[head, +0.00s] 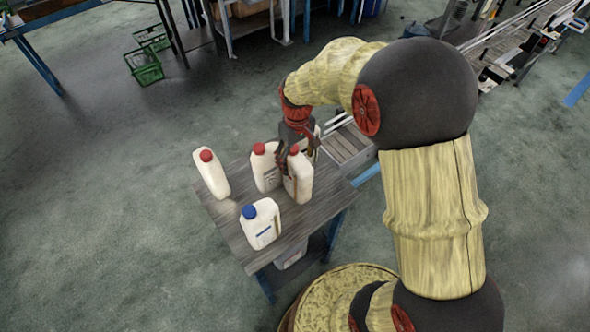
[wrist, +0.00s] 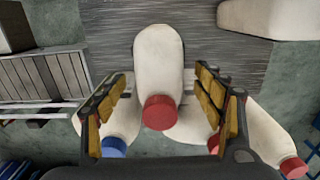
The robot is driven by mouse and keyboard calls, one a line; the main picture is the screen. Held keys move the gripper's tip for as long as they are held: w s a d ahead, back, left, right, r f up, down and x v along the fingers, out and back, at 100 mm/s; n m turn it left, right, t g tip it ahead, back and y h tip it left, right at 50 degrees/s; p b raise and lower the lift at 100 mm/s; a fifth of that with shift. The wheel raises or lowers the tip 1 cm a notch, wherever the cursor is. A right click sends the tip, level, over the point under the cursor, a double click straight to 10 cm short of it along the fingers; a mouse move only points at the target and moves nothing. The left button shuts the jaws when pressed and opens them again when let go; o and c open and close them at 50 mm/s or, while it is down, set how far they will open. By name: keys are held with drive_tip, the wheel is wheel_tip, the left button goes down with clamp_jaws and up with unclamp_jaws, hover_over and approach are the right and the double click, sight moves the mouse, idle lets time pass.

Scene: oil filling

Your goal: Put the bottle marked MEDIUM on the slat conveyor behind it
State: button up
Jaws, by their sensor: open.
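Several white bottles stand on a small grey table (head: 228,228); no marking is readable, so I cannot tell which says MEDIUM. My gripper (head: 298,158) is open and low over the table's far right part, at a red-capped bottle (head: 300,184). In the wrist view a red-capped bottle (wrist: 158,70) lies between the open fingers (wrist: 165,110), with gaps on both sides. The slat conveyor (head: 348,147) is just behind the table, right of the gripper; slats (wrist: 40,78) also show at left in the wrist view. The gripper partly hides another pale bottle behind it.
Close by stand a middle red-capped bottle (head: 265,172), a left red-capped bottle (head: 211,176) and a blue-capped bottle (head: 261,228). In the wrist view, neighbouring bottles crowd both fingers. Green crates (head: 144,66) lie far off; the floor left of the table is clear.

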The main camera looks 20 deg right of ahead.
drive_tip(key=f, duration=0.7)
drive_tip(key=shift+s+d+f, duration=0.1)
drive_tip(key=shift+s, duration=0.15)
drive_tip(key=shift+c, duration=0.3)
clamp_jaws()
idle(0.5)
drive_tip(key=shift+w, duration=0.1)
